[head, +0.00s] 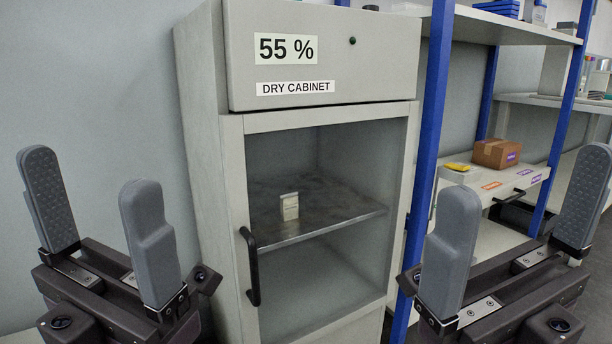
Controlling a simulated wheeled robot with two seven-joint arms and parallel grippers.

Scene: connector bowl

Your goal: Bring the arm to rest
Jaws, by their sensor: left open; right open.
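My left gripper (93,208) is at the lower left of the head view, pointing up with its two grey fingers wide apart. Nothing is between them. My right gripper (520,220) is at the lower right, also open and empty. Both are in front of the dry cabinet (200,150), one towards each side of it, and neither is seen touching anything. The rest of both arms is out of view.
The cabinet's glass door looks shut, with a black handle (251,266) on its left. Inside, a small whitish box (289,206) stands on a shelf (335,222). At right, blue-posted shelving (431,130) holds a cardboard box (496,153) and a yellow item (458,167).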

